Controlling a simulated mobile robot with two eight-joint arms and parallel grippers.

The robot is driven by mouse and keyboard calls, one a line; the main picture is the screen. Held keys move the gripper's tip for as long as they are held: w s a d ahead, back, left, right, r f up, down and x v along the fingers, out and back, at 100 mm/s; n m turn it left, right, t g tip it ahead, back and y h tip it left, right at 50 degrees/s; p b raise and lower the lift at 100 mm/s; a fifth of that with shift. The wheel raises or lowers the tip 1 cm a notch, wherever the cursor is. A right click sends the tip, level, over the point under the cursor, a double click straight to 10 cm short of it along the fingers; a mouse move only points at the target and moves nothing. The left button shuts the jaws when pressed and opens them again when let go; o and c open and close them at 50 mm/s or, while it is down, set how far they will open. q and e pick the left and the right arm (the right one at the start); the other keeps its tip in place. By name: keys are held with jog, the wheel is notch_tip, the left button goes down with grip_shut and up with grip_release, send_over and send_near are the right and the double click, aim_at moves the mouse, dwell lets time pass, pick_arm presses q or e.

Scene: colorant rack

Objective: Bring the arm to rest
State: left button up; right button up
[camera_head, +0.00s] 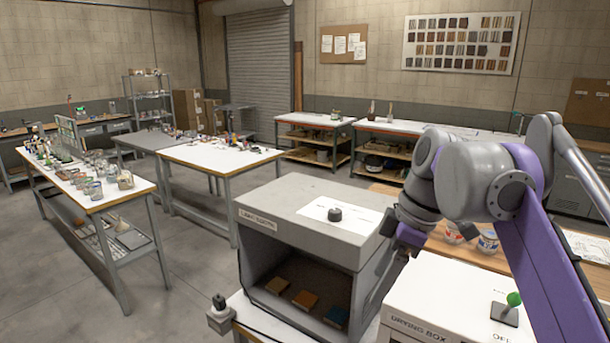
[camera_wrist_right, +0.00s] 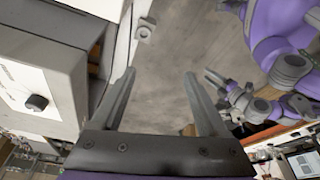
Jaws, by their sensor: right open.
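My right arm (camera_head: 548,255) is purple and grey and reaches in from the right in the head view, bent high over the white drying box. Its gripper is mostly hidden there, behind the wrist at the booth's right side. In the right wrist view my right gripper (camera_wrist_right: 158,95) is open and empty, with two fingers spread over bare floor. The grey booth stands at the left of that view, close to the left finger. My left gripper (camera_wrist_right: 218,84) appears small at the right of the wrist view, below purple arm links; its opening is unclear. It is not in the head view.
The grey booth (camera_head: 285,235) holds several coloured panels, with a black knob (camera_head: 335,214) on top. The drying box (camera_head: 432,296) has a green-topped lever (camera_head: 514,299). Open floor (camera_head: 185,270) lies to the left.

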jog(key=s+d+f+m+t+h, duration=0.1)
jog(key=s+f+m, duration=0.4)
jog(key=f, duration=0.5)
jog(key=s+d+f+m+t+h, duration=0.1)
jog(key=s+f+m, duration=0.3)
jog(key=f, duration=0.6)
jog(key=s+d+f+m+t+h, duration=0.1)
jog(key=s+f+m, duration=0.4)
jog(key=f, duration=0.6)
jog(key=shift+s+d+m+t, duration=0.3)
jog(key=shift+s+d+t, duration=0.25)
jog(key=shift+d+t, duration=0.5)
